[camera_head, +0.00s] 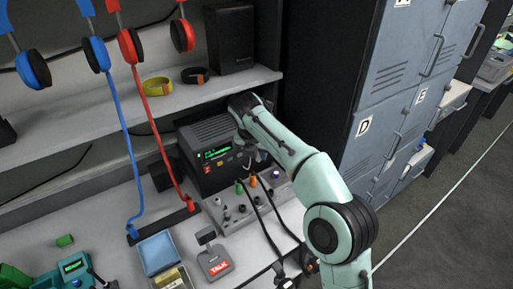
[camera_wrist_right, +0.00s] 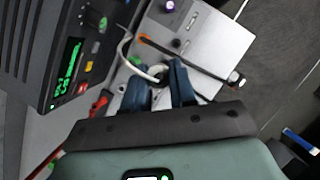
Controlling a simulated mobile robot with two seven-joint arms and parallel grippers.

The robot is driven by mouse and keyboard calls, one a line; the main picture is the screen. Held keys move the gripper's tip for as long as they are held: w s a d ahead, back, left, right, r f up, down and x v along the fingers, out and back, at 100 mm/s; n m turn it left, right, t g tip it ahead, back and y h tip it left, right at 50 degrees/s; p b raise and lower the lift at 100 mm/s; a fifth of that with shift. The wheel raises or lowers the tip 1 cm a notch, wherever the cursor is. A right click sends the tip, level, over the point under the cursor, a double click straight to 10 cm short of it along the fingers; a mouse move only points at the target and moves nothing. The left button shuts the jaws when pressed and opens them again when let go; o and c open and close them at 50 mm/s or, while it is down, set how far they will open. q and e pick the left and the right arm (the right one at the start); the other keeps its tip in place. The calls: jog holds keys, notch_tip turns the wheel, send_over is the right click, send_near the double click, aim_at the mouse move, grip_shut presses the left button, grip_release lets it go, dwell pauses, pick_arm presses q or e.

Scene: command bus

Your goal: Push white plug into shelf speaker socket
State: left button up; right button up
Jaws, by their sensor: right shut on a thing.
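The black shelf speaker (camera_head: 230,38) stands upright on the shelf, at the top middle of the head view; I cannot make out its socket. My right gripper (camera_head: 253,156) is in front of the dark radio unit, below and apart from the speaker, with its fingers small and partly hidden in the head view. In the right wrist view its two blue fingers (camera_wrist_right: 159,78) are around a curved white piece (camera_wrist_right: 152,74), which seems to be the white plug or its cable. The plug's tip is not clear.
The radio unit (camera_head: 207,150) with a green display is close beside the right gripper. A grey control panel (camera_head: 233,222) with knobs and cables lies below. The shelf edge (camera_head: 165,116) crosses above the desk. Blue and red headsets hang at left; grey lockers (camera_head: 400,85) stand at right.

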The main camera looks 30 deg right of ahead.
pick_arm(q)
jog(key=w+r+p, duration=0.4)
jog(key=r, duration=0.1)
pick_arm(e)
jog(key=d+f, duration=0.5)
jog(key=f, duration=0.5)
jog(key=b, duration=0.4)
send_over(270, 192)
notch_tip(270, 192, down, 5)
jog(key=shift+r, duration=0.15)
jog(key=shift+f, duration=0.55)
pick_arm(q)
jog(key=s+f, duration=0.3)
jog(key=f, duration=0.1)
jog(key=shift+s, duration=0.15)
jog(key=shift+r+p, duration=0.35)
jog(key=shift+p, duration=0.05)
pick_arm(e)
jog(key=shift+r, duration=0.1)
pick_arm(q)
jog(key=shift+w+r+p, duration=0.45)
jog(key=shift+r, duration=0.05)
pick_arm(e)
jog(key=shift+f, duration=0.2)
pick_arm(q)
jog(key=shift+w+r, duration=0.1)
jog(key=shift+r, duration=0.05)
pick_arm(e)
jog(key=shift+f, duration=1.15)
